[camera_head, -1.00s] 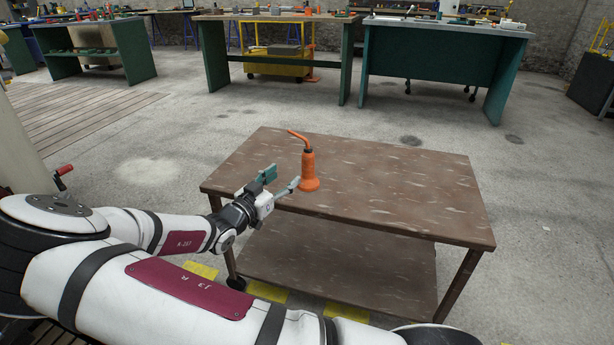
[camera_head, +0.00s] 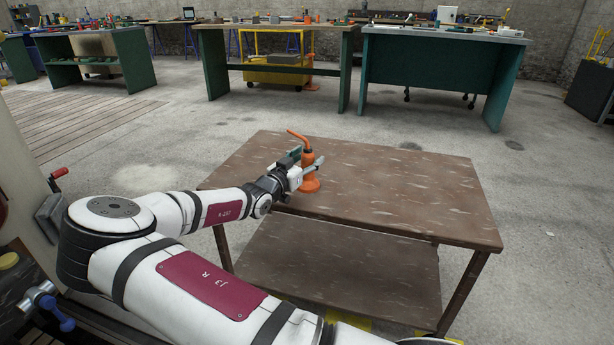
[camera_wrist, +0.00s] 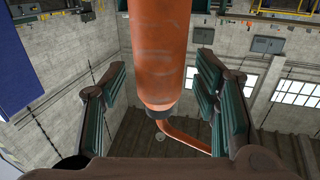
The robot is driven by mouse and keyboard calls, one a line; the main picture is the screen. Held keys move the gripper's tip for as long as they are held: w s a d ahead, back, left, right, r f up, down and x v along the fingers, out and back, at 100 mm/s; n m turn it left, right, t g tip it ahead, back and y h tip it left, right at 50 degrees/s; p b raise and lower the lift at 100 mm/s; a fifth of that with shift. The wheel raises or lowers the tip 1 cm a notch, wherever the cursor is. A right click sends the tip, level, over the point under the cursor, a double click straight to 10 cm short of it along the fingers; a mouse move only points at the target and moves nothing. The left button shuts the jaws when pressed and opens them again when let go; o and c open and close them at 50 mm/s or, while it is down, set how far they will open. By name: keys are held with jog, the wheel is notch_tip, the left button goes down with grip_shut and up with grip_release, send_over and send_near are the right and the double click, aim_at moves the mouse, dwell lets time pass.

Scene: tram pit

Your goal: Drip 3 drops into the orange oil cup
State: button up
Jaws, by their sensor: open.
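In the wrist view the can (camera_wrist: 158,50) hangs upside down in the picture, between the two open green-padded fingers (camera_wrist: 162,95). A gap shows on both sides of it. I cannot make out an orange oil cup for certain.
The brown cart table (camera_head: 400,190) is otherwise bare, with a lower shelf (camera_head: 340,280). Workbenches stand at the back, with a yellow cart (camera_head: 275,65) under one. The floor between is mostly clear.

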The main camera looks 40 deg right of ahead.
aim_at(308, 147)
jog(key=shift+w+d, duration=0.1)
jog(key=c, duration=1.3)
grip_shut()
jog(key=shift+r, duration=0.1)
jog(key=shift+r+p, duration=0.3)
jog(key=shift+r, duration=0.2)
jog(key=r, duration=0.1)
jog(key=p, duration=0.1)
jog(key=r, duration=0.1)
jog(key=shift+s+a+r+p, duration=0.25)
jog(key=shift+s+r+p, duration=0.05)
jog(key=shift+s+r, duration=0.05)
jog(key=s+a+p, duration=0.2)
jog(key=s+a, duration=0.2)
jog(key=s, duration=0.2)
jog(key=s+a+r+p, duration=0.1)
jog(key=s+a, duration=0.3)
jog(key=s, duration=0.2)
jog(key=shift+s+p, duration=0.35)
jog(key=shift+s, duration=0.05)
jog(key=shift+a, duration=0.1)
